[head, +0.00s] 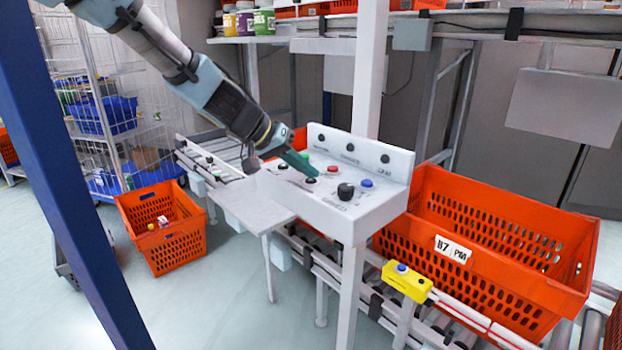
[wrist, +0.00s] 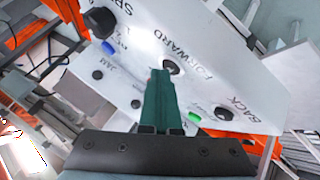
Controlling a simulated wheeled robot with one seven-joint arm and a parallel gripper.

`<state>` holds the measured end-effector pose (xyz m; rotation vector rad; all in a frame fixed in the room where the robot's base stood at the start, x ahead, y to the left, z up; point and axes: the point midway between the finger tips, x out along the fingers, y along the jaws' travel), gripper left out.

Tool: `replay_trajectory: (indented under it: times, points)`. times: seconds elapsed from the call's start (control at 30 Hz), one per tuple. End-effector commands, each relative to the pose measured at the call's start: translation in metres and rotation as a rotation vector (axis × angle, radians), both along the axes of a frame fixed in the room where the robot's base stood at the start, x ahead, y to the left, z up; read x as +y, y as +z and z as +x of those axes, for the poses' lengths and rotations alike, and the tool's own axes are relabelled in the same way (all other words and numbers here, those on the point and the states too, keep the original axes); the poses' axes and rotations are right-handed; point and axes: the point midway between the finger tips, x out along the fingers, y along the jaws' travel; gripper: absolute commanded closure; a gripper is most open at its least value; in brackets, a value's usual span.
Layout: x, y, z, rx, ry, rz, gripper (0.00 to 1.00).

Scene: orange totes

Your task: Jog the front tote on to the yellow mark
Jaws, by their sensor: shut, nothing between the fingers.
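The white control panel (head: 375,215) stands in the middle of the head view, with small black buttons, a green, a red and a blue button, and a black knob (head: 346,191). My gripper (head: 311,173) reaches down over it from the upper left, its dark green fingers shut and empty. In the wrist view the fingertips (wrist: 160,74) are just beside the black button marked FORWARD (wrist: 172,67); I cannot tell whether they touch it. The button marked BACK (wrist: 223,113) is to the right. An orange tote (head: 490,283) labelled B7 PM sits on the rollers at right. I cannot make out a yellow mark.
A yellow box with a blue button (head: 407,281) is mounted in front of the tote. A blue post (head: 75,170) crosses the left of the head view. A shelf runs above the tote.

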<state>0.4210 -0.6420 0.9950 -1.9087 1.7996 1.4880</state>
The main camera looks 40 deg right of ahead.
Motion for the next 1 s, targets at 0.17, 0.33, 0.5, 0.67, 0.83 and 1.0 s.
replay_trajectory:
  times: [0.17, 0.33, 0.5, 0.67, 0.83, 1.0]
  points:
    - [0.0, 0.01, 0.0, 0.0, 0.0, 0.0, 1.0]
    - [0.0, 0.016, 0.0, 0.0, -0.001, 0.001, 1.0]
    - [0.0, 0.016, 0.0, 0.0, -0.001, 0.001, 1.0]
    - [0.0, 0.017, 0.0, 0.0, 0.0, 0.0, 1.0]
    - [0.0, 0.028, 0.0, 0.0, 0.0, 0.0, 1.0]
    - [0.0, 0.045, 0.0, -0.002, 0.0, 0.0, 1.0]
